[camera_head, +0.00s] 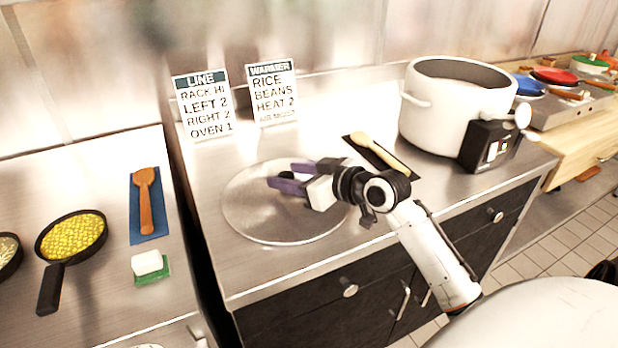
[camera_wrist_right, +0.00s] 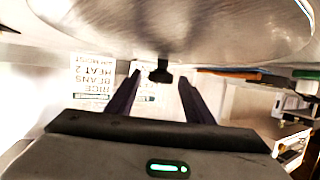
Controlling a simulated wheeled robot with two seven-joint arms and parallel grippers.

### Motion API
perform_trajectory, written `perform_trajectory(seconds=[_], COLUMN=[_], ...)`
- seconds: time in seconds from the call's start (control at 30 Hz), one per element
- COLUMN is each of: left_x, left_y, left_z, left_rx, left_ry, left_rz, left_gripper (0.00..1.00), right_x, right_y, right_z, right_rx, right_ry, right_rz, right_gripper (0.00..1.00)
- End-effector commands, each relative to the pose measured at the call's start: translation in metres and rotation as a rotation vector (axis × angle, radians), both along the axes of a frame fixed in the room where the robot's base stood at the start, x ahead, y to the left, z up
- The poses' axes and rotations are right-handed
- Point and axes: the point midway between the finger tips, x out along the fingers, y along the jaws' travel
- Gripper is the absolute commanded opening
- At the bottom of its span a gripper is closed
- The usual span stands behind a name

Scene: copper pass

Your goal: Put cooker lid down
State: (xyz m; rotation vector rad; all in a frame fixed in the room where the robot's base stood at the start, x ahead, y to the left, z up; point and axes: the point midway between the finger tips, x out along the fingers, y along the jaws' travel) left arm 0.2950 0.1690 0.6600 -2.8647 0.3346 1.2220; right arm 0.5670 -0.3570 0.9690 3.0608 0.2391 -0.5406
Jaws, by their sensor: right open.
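The cooker lid (camera_head: 250,215) is a wide, shiny metal disc that appears to lie flat on the steel counter, with its dark knob up. My right gripper (camera_head: 286,174) is open over the lid, fingers pointing left. In the right wrist view the lid (camera_wrist_right: 230,30) fills the top of the picture, and its black knob (camera_wrist_right: 160,73) shows between the two spread purple fingers. The white cooker (camera_head: 450,110) stands uncovered at the right back of the counter, with a black control box on its front. My left gripper is out of view.
A wooden spoon (camera_head: 378,150) on a dark mat lies between lid and cooker. Two signs (camera_head: 203,105) (camera_head: 272,93) stand behind the lid. Left of a gap are a pan of yellow food (camera_head: 72,236), a brown spatula (camera_head: 145,200) and a white block on a green pad (camera_head: 150,264).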

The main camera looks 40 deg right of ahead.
Motion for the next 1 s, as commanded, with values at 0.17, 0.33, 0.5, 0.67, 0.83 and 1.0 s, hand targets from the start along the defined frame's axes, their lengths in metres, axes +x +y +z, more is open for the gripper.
perform_trajectory(seconds=[0.17,0.33,0.5,0.67,0.83,1.0], left_x=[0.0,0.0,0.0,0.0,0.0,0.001], left_y=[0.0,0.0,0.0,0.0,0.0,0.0], left_z=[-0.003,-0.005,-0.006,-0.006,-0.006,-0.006], left_rx=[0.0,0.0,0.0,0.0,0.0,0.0], left_ry=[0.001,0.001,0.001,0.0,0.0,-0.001], left_rz=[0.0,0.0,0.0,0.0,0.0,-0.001], left_gripper=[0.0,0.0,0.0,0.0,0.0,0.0], right_x=[-0.036,-0.069,-0.091,-0.099,-0.099,-0.099], right_y=[-0.006,-0.01,-0.014,-0.015,-0.015,-0.015], right_z=[0.011,0.024,0.032,0.037,0.037,0.037], right_rx=[-0.006,-0.006,-0.003,-0.003,-0.003,-0.003], right_ry=[0.001,0.003,0.002,0.001,0.001,0.001], right_rz=[0.001,0.002,0.001,0.002,0.002,0.002], right_gripper=[0.47,0.47,0.47,0.47,0.47,0.47])
